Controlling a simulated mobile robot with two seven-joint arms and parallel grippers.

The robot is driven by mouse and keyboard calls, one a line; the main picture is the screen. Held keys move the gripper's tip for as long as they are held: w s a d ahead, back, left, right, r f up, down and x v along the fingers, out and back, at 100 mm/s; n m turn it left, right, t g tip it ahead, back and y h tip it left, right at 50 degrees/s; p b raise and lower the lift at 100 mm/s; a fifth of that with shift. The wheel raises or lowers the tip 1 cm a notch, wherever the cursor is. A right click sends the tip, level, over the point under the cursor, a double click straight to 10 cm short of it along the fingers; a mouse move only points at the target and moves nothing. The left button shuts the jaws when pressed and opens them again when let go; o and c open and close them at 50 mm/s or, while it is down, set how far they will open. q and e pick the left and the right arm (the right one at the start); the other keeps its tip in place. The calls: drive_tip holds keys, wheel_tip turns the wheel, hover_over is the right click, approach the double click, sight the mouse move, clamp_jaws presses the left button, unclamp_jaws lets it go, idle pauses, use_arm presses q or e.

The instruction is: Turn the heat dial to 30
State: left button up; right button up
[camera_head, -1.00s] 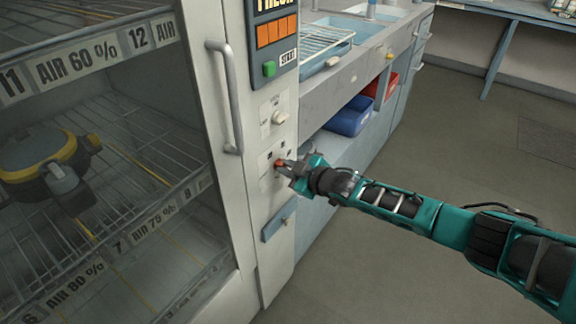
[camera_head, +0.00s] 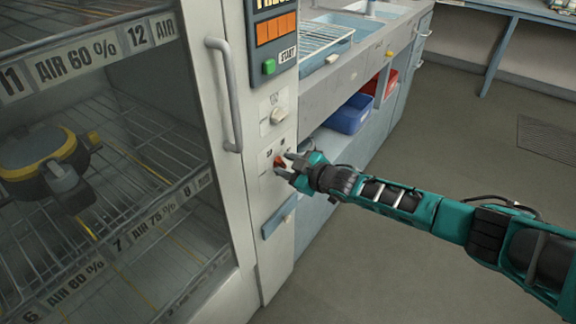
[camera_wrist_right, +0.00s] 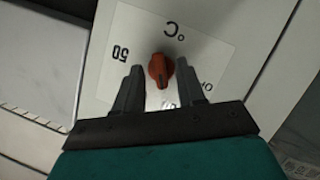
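The heat dial is an orange-red knob (camera_head: 280,161) on the cabinet's narrow front panel. It shows closer in the right wrist view (camera_wrist_right: 161,70), on a pale plate (camera_wrist_right: 205,62) with "°C", "50" and other, partly hidden markings. My right gripper (camera_head: 286,167) is at the dial. In the right wrist view its two fingers (camera_wrist_right: 160,84) are apart, one on each side of the knob, with gaps visible between fingers and knob. The number the dial points to cannot be read. My left gripper is not in view.
Above the dial are a white knob (camera_head: 278,115), a green start button (camera_head: 269,67) and an orange display (camera_head: 276,31). A vertical door handle (camera_head: 229,95) stands to the left. A small blue handle (camera_head: 279,217) is below. A counter with a blue bin (camera_head: 349,115) is behind.

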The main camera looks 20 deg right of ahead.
drive_tip(key=shift+s+d+r, duration=0.15)
drive_tip(key=shift+s+d, duration=0.1)
drive_tip(key=shift+s, duration=0.25)
use_arm(q)
drive_tip(key=p, duration=0.1)
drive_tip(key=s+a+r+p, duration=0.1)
drive_tip(key=p, duration=0.1)
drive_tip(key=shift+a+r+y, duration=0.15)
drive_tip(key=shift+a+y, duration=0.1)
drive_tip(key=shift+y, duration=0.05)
use_arm(e)
drive_tip(key=v, duration=1.1)
drive_tip(key=shift+s+d+r, duration=0.2)
drive_tip(key=shift+s, duration=0.1)
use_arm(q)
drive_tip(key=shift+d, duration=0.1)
